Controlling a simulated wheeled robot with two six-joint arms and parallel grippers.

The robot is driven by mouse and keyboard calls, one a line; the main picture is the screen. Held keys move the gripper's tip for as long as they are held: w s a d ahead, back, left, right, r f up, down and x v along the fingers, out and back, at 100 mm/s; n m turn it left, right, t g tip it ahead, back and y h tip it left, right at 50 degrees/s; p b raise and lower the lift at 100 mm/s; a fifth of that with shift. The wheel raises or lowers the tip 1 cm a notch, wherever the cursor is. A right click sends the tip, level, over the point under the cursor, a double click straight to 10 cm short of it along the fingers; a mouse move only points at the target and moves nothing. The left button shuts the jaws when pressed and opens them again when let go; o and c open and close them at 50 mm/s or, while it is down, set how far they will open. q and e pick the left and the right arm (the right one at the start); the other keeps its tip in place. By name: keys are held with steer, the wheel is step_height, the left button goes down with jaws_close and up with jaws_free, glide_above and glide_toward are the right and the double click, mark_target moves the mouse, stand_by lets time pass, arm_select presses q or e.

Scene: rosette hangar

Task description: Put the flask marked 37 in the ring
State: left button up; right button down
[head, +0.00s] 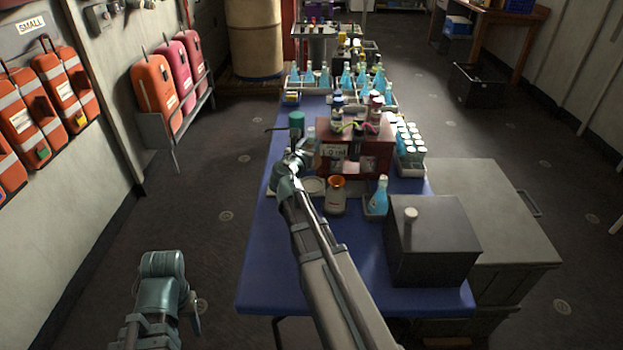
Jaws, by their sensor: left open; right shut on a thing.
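My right arm reaches up the middle of the head view over the blue table. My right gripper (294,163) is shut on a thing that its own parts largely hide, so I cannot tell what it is. A pale round piece (314,186), perhaps the ring, lies on the table just right of and below that gripper. A flask with blue liquid (378,198) stands in a small holder further right. More blue flasks (362,78) stand in trays at the far end. No number 37 is readable. My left gripper (190,312) is open at lower left, off the table.
A brown jar with an orange top (335,199) stands near the pale round piece. A red-brown box (372,158) and a dark box (433,246) stand on the blue table (268,270). White-capped bottles (410,142) fill a rack. The front left of the table is clear.

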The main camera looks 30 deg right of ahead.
arm_select(q)
step_height(320, 180, down, 5)
steer(key=b, duration=0.3)
steer(key=shift+f+b, duration=0.1)
steer(key=shift+b, duration=0.3)
arm_select(e)
step_height(320, 180, down, 5)
steer(key=shift+f, duration=0.1)
step_height(320, 180, down, 4)
steer(key=b, duration=0.4)
arm_select(q)
step_height(320, 180, down, 4)
steer(key=shift+r, duration=0.15)
arm_select(e)
steer(key=c, duration=0.5)
jaws_free()
